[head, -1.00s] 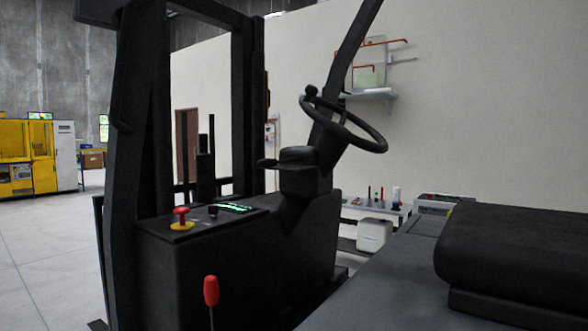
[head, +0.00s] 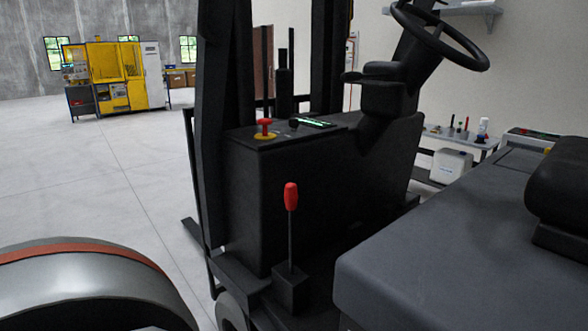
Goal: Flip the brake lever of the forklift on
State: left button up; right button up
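The forklift (head: 290,195) stands close in front of me, its dark body filling the middle of the head view. Its lever with a red knob (head: 291,197) rises from a black base on the floor of the cab and stands about upright. A grey rounded part with a reddish-brown band, apparently of my own arm, shows at the lower left. No gripper fingers are visible, and nothing touches the lever.
A red emergency button (head: 265,128) sits on the forklift's console. The steering wheel (head: 440,35) is at the upper right, and the seat (head: 560,195) at the right. Open floor (head: 110,190) lies to the left, with a yellow machine (head: 105,75) far back.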

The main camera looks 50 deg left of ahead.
aim_at(290, 195)
jog(key=l+u, duration=0.1)
jog(key=u, duration=0.3)
jog(key=k+u, duration=0.15)
jog(key=u, duration=0.25)
jog(key=k+u, duration=0.1)
jog(key=u, duration=0.25)
jog(key=i+j+u, duration=0.25)
jog(key=k, duration=0.05)
